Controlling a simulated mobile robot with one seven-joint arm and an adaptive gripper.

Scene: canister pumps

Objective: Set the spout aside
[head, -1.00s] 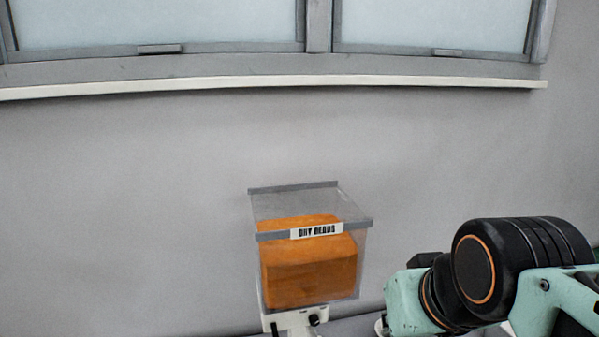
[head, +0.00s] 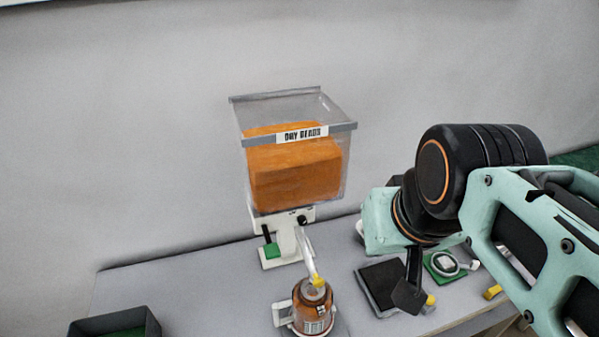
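An amber canister (head: 312,310) with a white side handle stands on the table at the lower middle. A slim whitish spout (head: 307,252) with a yellow tip (head: 318,281) shows just above the canister; I cannot tell if it is joined to it. A small pale curved part lies on a green pad (head: 440,268) at the right; I cannot tell what it is. My gripper (head: 412,296) is dark and points down over the right of the table, apart from the canister. Its fingers are too small and partly hidden to tell open from shut.
A clear hopper (head: 296,170) labelled "DRY BEADS" with orange contents stands on a white base behind the canister. A dark flat pad (head: 378,278) lies near my gripper. A dark open bin (head: 115,323) is at the lower left. The table's left (head: 190,285) is clear.

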